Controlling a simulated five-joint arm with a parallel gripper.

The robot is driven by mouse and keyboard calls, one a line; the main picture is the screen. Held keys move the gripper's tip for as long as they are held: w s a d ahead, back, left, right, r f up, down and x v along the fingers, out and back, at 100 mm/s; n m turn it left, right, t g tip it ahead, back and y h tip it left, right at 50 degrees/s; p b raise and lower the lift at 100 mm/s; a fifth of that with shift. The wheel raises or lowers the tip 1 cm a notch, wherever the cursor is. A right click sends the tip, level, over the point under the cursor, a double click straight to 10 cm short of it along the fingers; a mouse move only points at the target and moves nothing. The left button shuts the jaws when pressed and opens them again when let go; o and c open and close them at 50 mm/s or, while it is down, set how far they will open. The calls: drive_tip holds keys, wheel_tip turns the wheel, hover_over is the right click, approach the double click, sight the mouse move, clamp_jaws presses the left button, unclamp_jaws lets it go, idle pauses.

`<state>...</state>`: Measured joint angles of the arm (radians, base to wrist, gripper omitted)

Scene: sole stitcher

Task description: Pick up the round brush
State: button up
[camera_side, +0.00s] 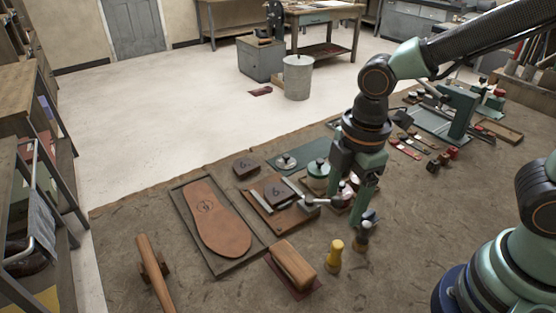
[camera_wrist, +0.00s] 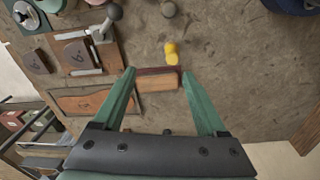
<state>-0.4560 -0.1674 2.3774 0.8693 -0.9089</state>
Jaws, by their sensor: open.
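I cannot tell for certain which item is the round brush. A small upright piece with a dark rounded top (camera_side: 362,238) stands just below my gripper (camera_side: 352,212) in the side view. A small yellow piece (camera_side: 335,254) stands in front of it; it also shows beyond the fingertips in the wrist view (camera_wrist: 171,52). A wooden block on a dark red base (camera_side: 293,266) lies to its left. In the wrist view, this block (camera_wrist: 158,83) appears between the fingers of my gripper (camera_wrist: 158,73). My gripper is open, points down and holds nothing.
A tan sole (camera_side: 215,220) lies in a dark tray at left. Metal parts and dark blocks marked 6 (camera_side: 277,190) sit on a wooden board behind. A wooden handle (camera_side: 153,270) lies front left. The mat's front right is mostly clear.

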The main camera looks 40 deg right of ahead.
sight(336, 254)
drive_tip(key=shift+s+a+f+n+g, duration=0.5)
drive_tip(key=shift+a+f+n, duration=0.3)
drive_tip(key=shift+n, duration=0.3)
drive_tip(key=shift+s+f, duration=0.1)
drive_tip(key=shift+f, duration=0.25)
wheel_tip(336, 254, down, 6)
drive_tip(key=shift+f, duration=0.15)
drive_tip(key=shift+s+d+f, duration=0.1)
drive_tip(key=shift+f, duration=1.2)
drive_tip(key=shift+s+d+f, duration=0.1)
drive_tip(key=shift+f, duration=1.2)
clamp_jaws()
